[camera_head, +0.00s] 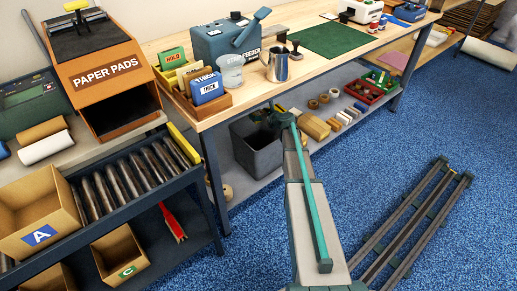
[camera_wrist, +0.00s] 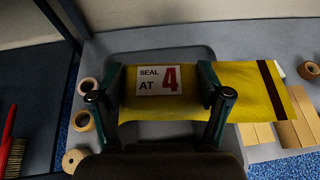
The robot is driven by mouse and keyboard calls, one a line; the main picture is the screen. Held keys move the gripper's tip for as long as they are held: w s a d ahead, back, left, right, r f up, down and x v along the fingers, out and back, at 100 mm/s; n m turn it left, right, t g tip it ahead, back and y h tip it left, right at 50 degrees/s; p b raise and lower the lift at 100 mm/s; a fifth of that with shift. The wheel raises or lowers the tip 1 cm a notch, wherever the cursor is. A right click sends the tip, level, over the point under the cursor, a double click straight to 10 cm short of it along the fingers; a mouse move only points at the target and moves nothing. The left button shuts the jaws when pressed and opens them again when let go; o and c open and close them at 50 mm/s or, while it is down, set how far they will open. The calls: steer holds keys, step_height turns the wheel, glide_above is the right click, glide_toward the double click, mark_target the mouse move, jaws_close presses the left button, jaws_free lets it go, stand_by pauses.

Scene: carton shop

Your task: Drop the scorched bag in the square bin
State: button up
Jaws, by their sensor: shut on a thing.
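The bag (camera_wrist: 250,85) is yellow, with a white "SEAL AT 4" label and a dark brown band across its right end in the wrist view. My gripper (camera_wrist: 160,84) is shut on it, one finger on each side of the label. The square bin (camera_head: 256,157) is dark grey and stands on the lower shelf under the bench in the head view. My gripper (camera_head: 275,121) is above the bin's right part there. In the wrist view the bin's rim (camera_wrist: 160,54) shows behind the bag. The bag hides most of the bin's opening; its height above the rim is unclear.
The workbench top (camera_head: 215,112) overhangs the shelf, and its front leg (camera_head: 213,180) stands left of the bin. Tape rolls (camera_wrist: 84,121) lie beside the bin. Cardboard pieces (camera_head: 314,127) and a red crate (camera_head: 362,91) are further right on the shelf.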

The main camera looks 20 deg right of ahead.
step_height(320, 180, down, 4)
steer(key=shift+r+b, duration=0.2)
steer(key=shift+b, duration=1.05)
steer(key=o, duration=1.2)
steer(key=shift+c, duration=0.2)
steer(key=v, duration=1.2)
steer(key=shift+r, duration=0.1)
